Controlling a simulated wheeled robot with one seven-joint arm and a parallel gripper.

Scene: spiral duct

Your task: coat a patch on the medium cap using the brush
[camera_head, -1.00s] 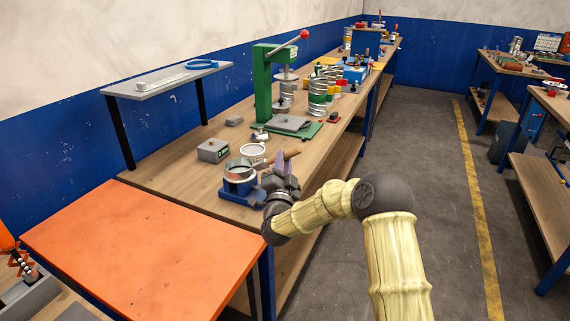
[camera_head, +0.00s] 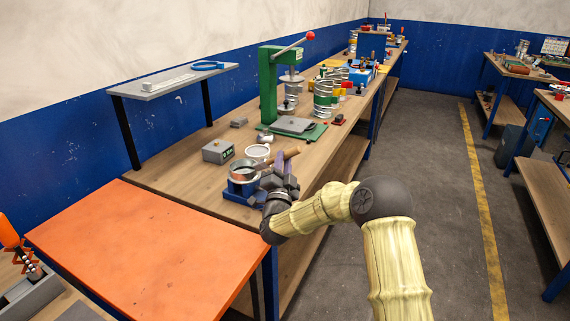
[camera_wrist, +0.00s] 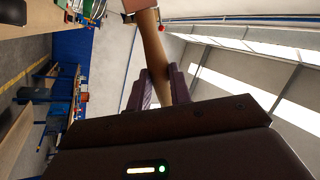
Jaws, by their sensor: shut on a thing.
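A round silver piece (camera_head: 241,168), which looks like the medium cap, sits in a blue holder (camera_head: 238,189) near the front edge of the workbench. My gripper (camera_head: 283,171) is just right of it and shut on the wooden handle of the brush (camera_head: 290,155). The handle sticks up tilted from between the fingers. In the wrist view the brush handle (camera_wrist: 153,50) runs between the two purple-grey fingertips of my gripper (camera_wrist: 160,88). The brush's working end is not clear, and I cannot tell whether it touches the cap.
A white tub (camera_head: 258,152) stands just behind the holder. A grey box (camera_head: 218,151) is to the left, and a green press (camera_head: 269,90) stands behind. An orange table (camera_head: 140,250) adjoins the bench's near end. Tins and ducts crowd the far bench.

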